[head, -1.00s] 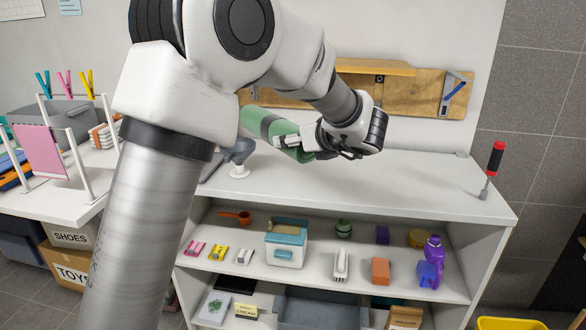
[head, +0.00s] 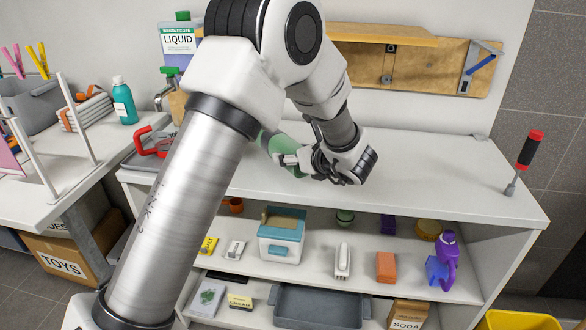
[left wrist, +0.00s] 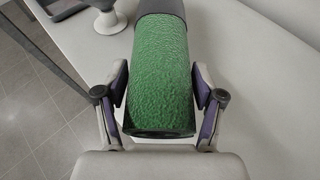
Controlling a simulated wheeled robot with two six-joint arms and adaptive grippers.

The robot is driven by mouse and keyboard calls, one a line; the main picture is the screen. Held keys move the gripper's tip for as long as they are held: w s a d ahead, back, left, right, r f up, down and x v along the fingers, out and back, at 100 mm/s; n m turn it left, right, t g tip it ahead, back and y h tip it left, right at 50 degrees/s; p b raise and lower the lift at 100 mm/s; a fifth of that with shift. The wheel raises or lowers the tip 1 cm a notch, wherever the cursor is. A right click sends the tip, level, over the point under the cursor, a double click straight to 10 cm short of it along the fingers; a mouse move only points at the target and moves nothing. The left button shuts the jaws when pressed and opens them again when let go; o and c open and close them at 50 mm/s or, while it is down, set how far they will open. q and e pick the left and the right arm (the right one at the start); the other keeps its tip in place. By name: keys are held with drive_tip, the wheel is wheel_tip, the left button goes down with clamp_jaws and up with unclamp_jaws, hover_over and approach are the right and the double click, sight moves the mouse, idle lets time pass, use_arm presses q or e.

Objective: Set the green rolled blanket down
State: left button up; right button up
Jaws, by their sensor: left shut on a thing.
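The green rolled blanket (head: 272,144) is partly hidden behind my left arm in the head view. It fills the middle of the left wrist view (left wrist: 162,65), with a dark band at its far part. My left gripper (head: 296,161) is shut on it, one finger on each side of the roll. The gripper is over the white top of the shelf unit (head: 430,178). I cannot tell whether the blanket touches that top. My right gripper is in neither view.
A screwdriver (head: 525,160) stands at the top's right end. A wooden wall rack (head: 420,65) is behind. A funnel-like grey thing (left wrist: 108,18) is near the roll's far left. The top's right half is mostly clear. Shelves below hold several small things.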

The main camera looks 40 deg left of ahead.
use_arm(q)
drive_tip(key=shift+s+d+f, duration=0.15)
drive_tip(key=shift+s+f, duration=0.05)
drive_tip(key=shift+f, duration=0.05)
wheel_tip(320, 180, down, 3)
drive_tip(key=shift+w+f, duration=0.15)
drive_tip(key=shift+f, duration=0.15)
drive_tip(key=shift+r, duration=0.1)
drive_tip(key=o, duration=1.5)
drive_tip(key=shift+c, duration=0.2)
